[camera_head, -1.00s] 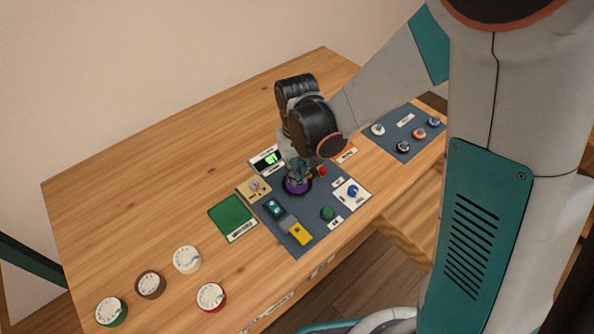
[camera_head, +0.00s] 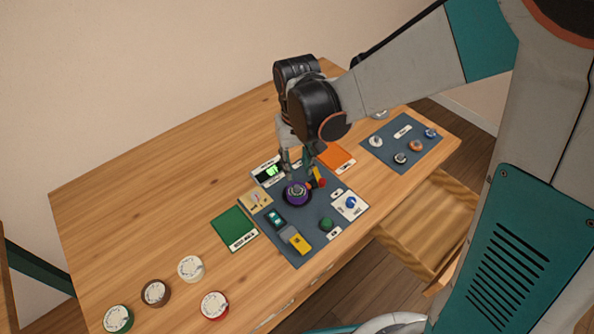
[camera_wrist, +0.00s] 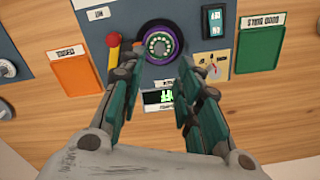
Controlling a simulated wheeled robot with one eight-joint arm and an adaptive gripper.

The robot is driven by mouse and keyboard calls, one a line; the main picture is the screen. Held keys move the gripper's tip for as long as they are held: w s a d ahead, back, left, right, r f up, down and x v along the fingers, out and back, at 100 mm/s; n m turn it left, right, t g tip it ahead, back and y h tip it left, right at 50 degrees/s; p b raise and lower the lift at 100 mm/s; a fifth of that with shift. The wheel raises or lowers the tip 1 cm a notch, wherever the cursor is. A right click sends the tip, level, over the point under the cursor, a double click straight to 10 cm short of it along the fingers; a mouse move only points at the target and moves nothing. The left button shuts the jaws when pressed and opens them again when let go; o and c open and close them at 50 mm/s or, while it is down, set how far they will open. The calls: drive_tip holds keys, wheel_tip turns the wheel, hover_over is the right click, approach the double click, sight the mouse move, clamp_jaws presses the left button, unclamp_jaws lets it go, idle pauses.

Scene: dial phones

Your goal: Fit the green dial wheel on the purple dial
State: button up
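The purple dial (camera_head: 296,193) sits on the dark mat on the table. In the wrist view the purple dial (camera_wrist: 178,42) shows a purple ring around a dark centre with a ring of pale green dots. A round wheel with a green rim and white face, the green dial wheel (camera_head: 118,318), lies at the table's lower left, far from my gripper. My gripper (camera_head: 296,168) is above and just behind the purple dial. In the wrist view its fingers (camera_wrist: 160,66) are apart with nothing between them.
Brown (camera_head: 155,293), cream (camera_head: 190,268) and red (camera_head: 214,305) wheels lie near the green one. Around the dial are a yellow lever (camera_head: 316,173), a switch (camera_head: 275,215) and a blue knob (camera_head: 351,202). A green pad (camera_head: 233,228) lies left. A drawer (camera_head: 430,228) stands open.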

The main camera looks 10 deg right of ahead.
drive_tip(key=shift+r+p, duration=0.45)
drive_tip(key=shift+r, duration=1.55)
